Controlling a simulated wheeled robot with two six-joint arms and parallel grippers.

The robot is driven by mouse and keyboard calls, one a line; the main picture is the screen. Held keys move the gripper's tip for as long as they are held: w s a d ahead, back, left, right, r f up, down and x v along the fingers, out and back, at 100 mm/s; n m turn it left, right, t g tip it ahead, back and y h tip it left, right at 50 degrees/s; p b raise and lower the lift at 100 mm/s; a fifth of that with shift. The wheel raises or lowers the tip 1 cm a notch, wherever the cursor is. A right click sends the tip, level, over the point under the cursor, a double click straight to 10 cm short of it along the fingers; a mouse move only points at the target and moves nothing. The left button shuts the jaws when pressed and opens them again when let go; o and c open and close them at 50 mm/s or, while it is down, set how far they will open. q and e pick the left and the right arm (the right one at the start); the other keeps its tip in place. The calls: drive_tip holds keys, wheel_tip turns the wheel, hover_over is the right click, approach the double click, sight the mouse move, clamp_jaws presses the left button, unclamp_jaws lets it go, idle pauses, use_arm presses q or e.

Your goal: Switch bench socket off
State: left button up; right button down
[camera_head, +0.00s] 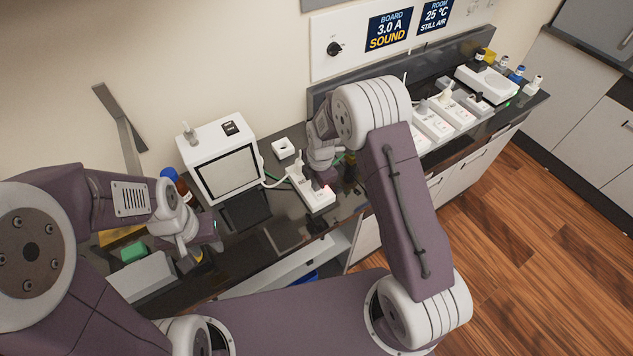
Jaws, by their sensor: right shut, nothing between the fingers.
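A white socket block (313,194) sits on the dark bench in the middle of the view, with a plug in it and a red glow at its right end. My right gripper (328,180) is shut and empty, pointing down just above that glowing end. I cannot tell whether it touches the block. My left gripper (193,262) is low at the left, over the near bench edge. Its fingertips are too dark and small to read.
More white socket blocks (433,124) line the bench at right. A wall panel with a black knob (334,48) is behind.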

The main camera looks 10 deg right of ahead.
drive_tip(key=shift+f+b, duration=0.3)
drive_tip(key=shift+b, duration=0.05)
use_arm(q)
drive_tip(key=shift+s+f, duration=0.15)
drive_tip(key=shift+f, duration=0.1)
use_arm(e)
drive_tip(key=shift+s, duration=0.1)
